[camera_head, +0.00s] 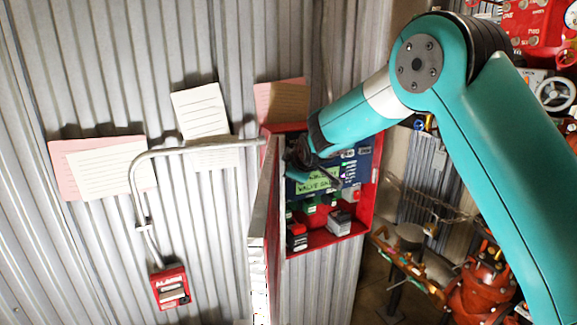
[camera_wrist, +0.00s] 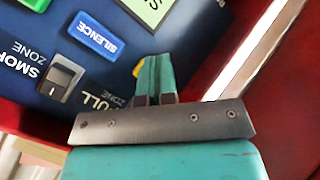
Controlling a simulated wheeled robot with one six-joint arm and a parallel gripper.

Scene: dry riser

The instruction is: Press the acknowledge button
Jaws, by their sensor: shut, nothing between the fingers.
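A dark blue control panel (camera_wrist: 185,22) fills the upper left of the wrist view. It carries a blue button marked SILENCE (camera_wrist: 95,34), a green piece (camera_wrist: 35,4) at the top edge and a toggle switch (camera_wrist: 61,79) by the word SMOKE. My gripper (camera_wrist: 156,60) is shut and empty, its teal fingertips over the panel's lower part. A small yellow piece (camera_wrist: 136,70) shows just left of the fingertips, mostly hidden by them. I cannot read a label on it or tell whether the fingers touch it. No button marked acknowledge is readable.
The panel sits in an open red cabinet (camera_head: 325,240), its door (camera_head: 262,225) swung out on the left. A red alarm box (camera_head: 170,286) hangs lower left on the corrugated wall. Red pipework and valves (camera_head: 485,290) crowd the right. The cabinet's red side is close to my gripper.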

